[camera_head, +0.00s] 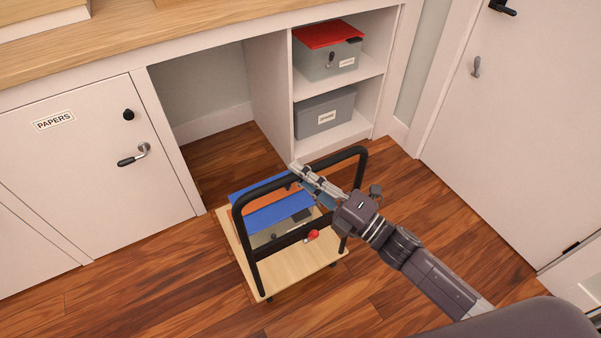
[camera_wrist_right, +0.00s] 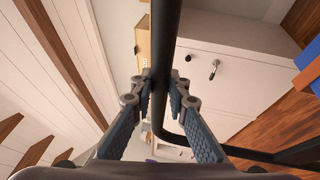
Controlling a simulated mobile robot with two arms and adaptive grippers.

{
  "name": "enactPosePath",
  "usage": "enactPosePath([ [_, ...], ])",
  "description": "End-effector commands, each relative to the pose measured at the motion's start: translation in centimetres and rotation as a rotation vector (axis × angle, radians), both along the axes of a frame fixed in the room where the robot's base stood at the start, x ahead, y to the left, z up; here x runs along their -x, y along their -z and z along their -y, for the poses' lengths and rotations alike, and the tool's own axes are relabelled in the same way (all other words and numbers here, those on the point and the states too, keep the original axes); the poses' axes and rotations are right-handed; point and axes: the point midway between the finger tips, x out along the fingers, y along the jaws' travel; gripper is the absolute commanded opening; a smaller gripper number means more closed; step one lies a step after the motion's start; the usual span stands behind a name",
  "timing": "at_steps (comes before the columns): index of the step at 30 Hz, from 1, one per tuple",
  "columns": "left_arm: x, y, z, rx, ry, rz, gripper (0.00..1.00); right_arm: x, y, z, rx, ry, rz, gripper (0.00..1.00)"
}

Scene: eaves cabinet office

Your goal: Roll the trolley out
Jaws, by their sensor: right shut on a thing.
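The trolley (camera_head: 292,269) has a light wooden deck and a black tubular handle (camera_head: 340,157). It stands on the wooden floor in front of the open bay under the counter, its back end close to the bay's mouth. A load with blue covers (camera_head: 281,211) and orange parts lies on the deck, with a small red item (camera_head: 312,236) near its front. My right gripper (camera_head: 304,177) is shut on the handle's top bar. In the right wrist view the black bar (camera_wrist_right: 163,50) runs between the fingers (camera_wrist_right: 160,92). My left gripper is not in view.
The bay (camera_head: 205,90) behind the trolley is empty. A closed door marked PAPERS (camera_head: 80,150) is left of it; shelves with grey boxes (camera_head: 327,113) are right. A white door (camera_head: 520,120) stands at the right. The floor in front is clear.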

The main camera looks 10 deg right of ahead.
Motion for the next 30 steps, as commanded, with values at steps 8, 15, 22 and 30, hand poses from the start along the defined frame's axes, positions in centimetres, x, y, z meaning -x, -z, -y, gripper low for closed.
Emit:
enactPosePath([
  [8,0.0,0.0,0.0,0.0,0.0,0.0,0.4,0.0,0.1,0.0,0.001,0.001,-0.002,0.33],
  [15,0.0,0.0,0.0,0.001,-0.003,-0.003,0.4,0.0,0.1,0.1,0.0,0.001,-0.001,0.33],
  [22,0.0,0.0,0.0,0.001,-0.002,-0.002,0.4,1.9,0.7,1.7,0.002,0.001,-0.005,0.33],
  [30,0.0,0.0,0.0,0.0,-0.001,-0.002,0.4,6.0,1.7,5.2,0.002,0.002,-0.006,0.33],
])
